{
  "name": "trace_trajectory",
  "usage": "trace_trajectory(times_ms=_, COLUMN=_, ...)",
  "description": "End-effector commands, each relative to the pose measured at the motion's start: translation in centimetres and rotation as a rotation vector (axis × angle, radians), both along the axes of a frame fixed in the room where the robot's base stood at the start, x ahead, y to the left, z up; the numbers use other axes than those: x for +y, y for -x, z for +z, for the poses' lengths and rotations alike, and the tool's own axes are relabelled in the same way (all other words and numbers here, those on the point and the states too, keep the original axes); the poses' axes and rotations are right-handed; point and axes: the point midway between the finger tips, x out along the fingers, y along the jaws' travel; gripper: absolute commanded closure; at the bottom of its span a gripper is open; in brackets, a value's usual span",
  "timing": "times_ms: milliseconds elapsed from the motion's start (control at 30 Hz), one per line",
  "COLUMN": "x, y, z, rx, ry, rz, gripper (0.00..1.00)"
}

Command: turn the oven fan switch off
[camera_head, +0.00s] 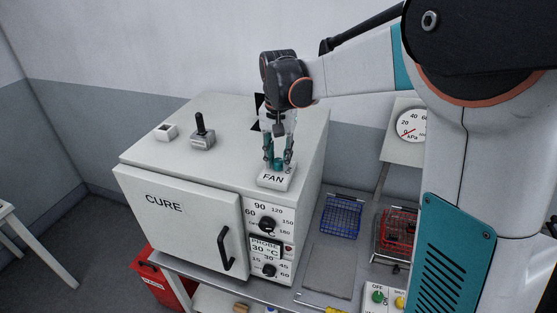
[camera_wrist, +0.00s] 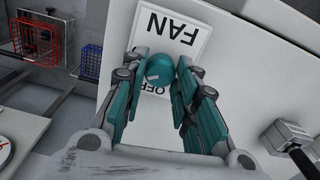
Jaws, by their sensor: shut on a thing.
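The fan switch is a white plate marked FAN (camera_head: 272,180) on top of the white CURE oven (camera_head: 160,225), near its front right corner. In the wrist view the plate (camera_wrist: 187,30) shows FAN and a partly covered OFF label. A round teal knob (camera_wrist: 163,64) with a pale mark sits on the plate. My gripper (camera_head: 277,163) points down over the switch. In the wrist view its teal fingers (camera_wrist: 160,73) stand on either side of the knob and are shut on it. The knob is mostly hidden by the fingers in the head view.
On the oven top, a lever on a grey base (camera_head: 202,138) and a small white switch box (camera_head: 166,131) stand left of my gripper. Blue (camera_head: 341,216) and red (camera_head: 398,230) wire baskets are on the bench to the right. A dial gauge (camera_head: 411,125) stands behind them.

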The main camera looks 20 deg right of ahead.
Motion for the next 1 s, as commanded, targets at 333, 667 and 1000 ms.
trace_trajectory(times_ms=333, x=0.05, y=-0.02, z=-0.11, rx=-0.001, ry=0.000, rz=0.327, gripper=0.96)
trace_trajectory(times_ms=667, x=0.08, y=-0.04, z=-0.06, rx=-0.001, ry=0.000, rz=0.638, gripper=0.96)
trace_trajectory(times_ms=1000, x=0.11, y=-0.04, z=-0.01, rx=-0.001, ry=0.000, rz=0.899, gripper=0.96)
